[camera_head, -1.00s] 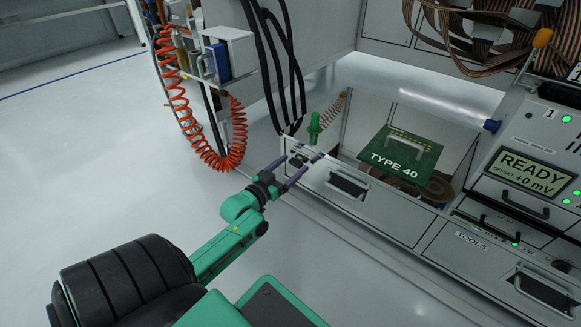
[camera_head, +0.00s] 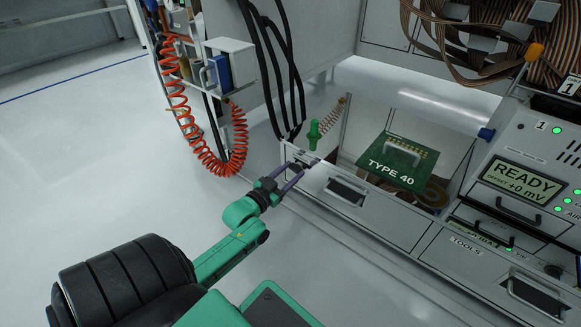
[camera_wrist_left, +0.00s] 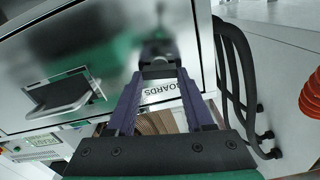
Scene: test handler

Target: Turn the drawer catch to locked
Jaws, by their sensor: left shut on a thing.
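The drawer catch (camera_wrist_left: 158,48) is a small dark knob on the front of the pale drawer (camera_head: 398,226). In the left wrist view the drawer front (camera_wrist_left: 95,45) fills the upper left, with the word BOARDS beside the catch. My left gripper (camera_wrist_left: 161,73) has its purple fingers on both sides of the catch and is shut on it. In the head view this gripper (camera_head: 298,164) is at the drawer's left end, where the fingers mostly hide the catch. Its turned position cannot be told. My right gripper is in neither view.
The drawer's recessed handle (camera_head: 346,191) lies right of the catch. A green-topped post (camera_head: 314,134) stands just behind. A green TYPE 40 board (camera_head: 400,162) sits behind the drawer front. Black cables (camera_head: 285,75) hang to the left. The floor at left is clear.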

